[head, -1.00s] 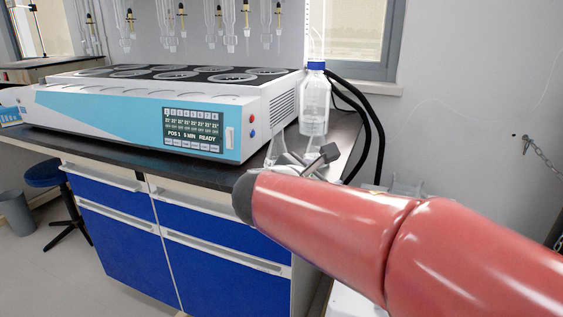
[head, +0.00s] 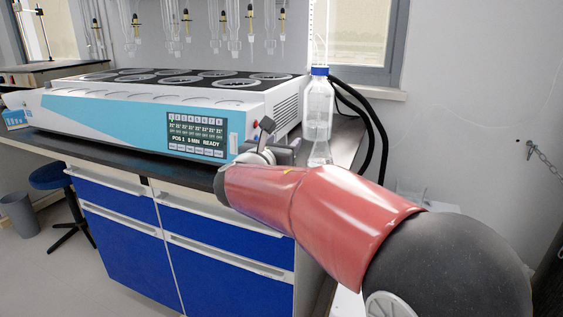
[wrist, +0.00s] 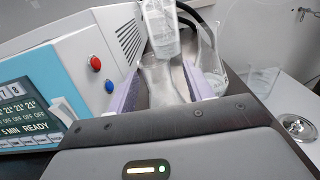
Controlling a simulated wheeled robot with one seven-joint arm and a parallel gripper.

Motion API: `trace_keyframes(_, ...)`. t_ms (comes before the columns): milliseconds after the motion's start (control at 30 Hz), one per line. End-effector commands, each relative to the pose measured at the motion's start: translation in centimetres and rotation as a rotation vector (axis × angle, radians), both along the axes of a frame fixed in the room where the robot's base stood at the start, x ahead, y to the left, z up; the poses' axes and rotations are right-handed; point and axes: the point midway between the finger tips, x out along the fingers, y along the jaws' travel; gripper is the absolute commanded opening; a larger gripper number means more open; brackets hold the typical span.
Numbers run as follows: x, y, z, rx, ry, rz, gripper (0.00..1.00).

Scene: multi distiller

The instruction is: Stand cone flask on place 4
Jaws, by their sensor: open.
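My gripper (wrist: 160,74) is open, with a pale purple finger pad on each side. A clear cone flask (wrist: 161,88) stands between the fingers in the wrist view; I cannot tell whether either finger touches it. In the head view my gripper (head: 268,142) is beside the distiller's right end, partly hidden by my red arm. A second clear conical flask (wrist: 228,78) is just right of the fingers. One flask (head: 320,153) shows above my arm in the head view. The distiller (head: 140,115) has several round heating places on top; no place number is readable on them.
A clear bottle with a blue cap (head: 318,105) stands behind the flasks, close to my fingers. A clear beaker (wrist: 262,79) is farther right. Black hoses (head: 372,125) run behind the bottle. Glassware (head: 235,30) hangs above the distiller's back.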

Motion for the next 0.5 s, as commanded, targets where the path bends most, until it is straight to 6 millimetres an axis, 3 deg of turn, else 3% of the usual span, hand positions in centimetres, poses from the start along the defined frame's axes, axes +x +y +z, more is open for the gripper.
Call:
trace_keyframes(200, 0.16, -0.07, 0.03, 0.001, -0.001, 0.001, 0.51)
trace_keyframes(500, 0.13, -0.06, 0.01, 0.001, 0.0, 0.001, 0.12)
